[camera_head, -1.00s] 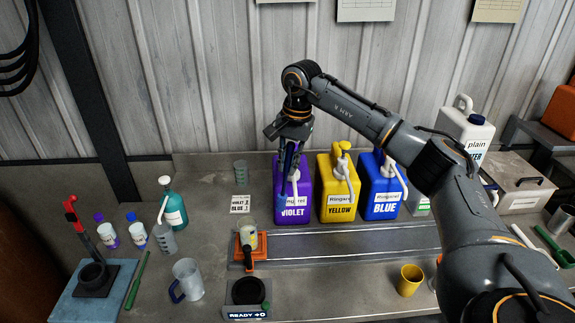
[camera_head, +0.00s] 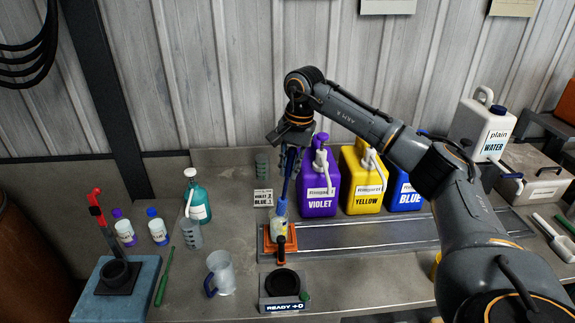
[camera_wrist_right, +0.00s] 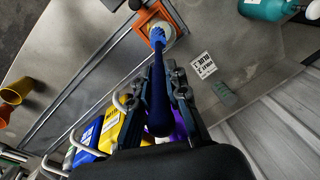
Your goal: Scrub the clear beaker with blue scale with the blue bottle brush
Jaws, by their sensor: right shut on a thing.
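My right gripper (camera_head: 289,160) is shut on the blue bottle brush (camera_head: 285,188), held upright with its head down. In the right wrist view the brush handle (camera_wrist_right: 158,100) runs between the fingers (camera_wrist_right: 170,80) to blue bristles at the beaker's mouth. A small clear beaker (camera_head: 280,230) stands in the orange holder (camera_head: 268,245); the brush head is at or inside its top, and how deep I cannot tell. Its scale is too small to read. A clear jug with a blue handle (camera_head: 221,272) and a graduated grey beaker (camera_head: 192,234) stand to the left. My left gripper is out of view.
Violet (camera_head: 318,190), yellow (camera_head: 360,188) and blue (camera_head: 404,194) pump jugs stand right behind the metal rail (camera_head: 390,235). A black pad station reading READY (camera_head: 283,285) is in front. A green bottle (camera_head: 197,200) stands left. A yellow cup (camera_wrist_right: 15,92) shows in the wrist view.

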